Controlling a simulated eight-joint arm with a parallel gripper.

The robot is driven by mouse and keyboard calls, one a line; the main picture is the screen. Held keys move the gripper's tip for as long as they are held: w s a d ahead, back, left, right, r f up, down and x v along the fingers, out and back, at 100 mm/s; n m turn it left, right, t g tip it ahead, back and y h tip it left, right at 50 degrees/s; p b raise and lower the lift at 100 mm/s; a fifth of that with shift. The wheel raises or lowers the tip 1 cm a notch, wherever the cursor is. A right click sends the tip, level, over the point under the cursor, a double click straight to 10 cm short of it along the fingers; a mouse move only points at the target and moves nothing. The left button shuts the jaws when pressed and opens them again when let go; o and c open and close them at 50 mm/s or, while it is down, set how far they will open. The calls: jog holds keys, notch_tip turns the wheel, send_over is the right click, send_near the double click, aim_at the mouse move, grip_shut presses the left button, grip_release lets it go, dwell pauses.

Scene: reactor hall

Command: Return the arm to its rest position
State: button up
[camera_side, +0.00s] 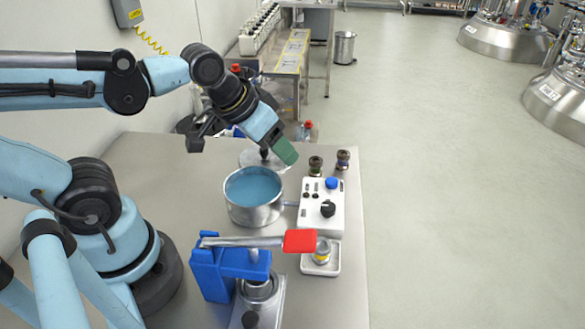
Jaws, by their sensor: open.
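My gripper (282,151) is at the upper middle of the side view, at the end of my light blue arm. It points down and to the right, above the far part of the grey table (150,150). A green pad shows at its tip, and the jaws are open. I see nothing held. A metal pot (255,214) with blue contents stands on the table below and nearer the camera. A round metal disc with a black knob (250,159), like a lid, lies behind the pot, partly hidden by my gripper.
A white control box (322,215) with knobs sits right of the pot. A blue device with a red-ended lever (300,241) stands in front. A small jar on a white scale (321,264) and two small dark jars (343,160) are near the right edge. Open floor lies beyond.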

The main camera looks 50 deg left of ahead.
jog(key=shift+s+a+t, duration=0.1)
jog(key=shift+a+t, duration=0.3)
jog(key=shift+a, duration=0.5)
dwell(0.7)
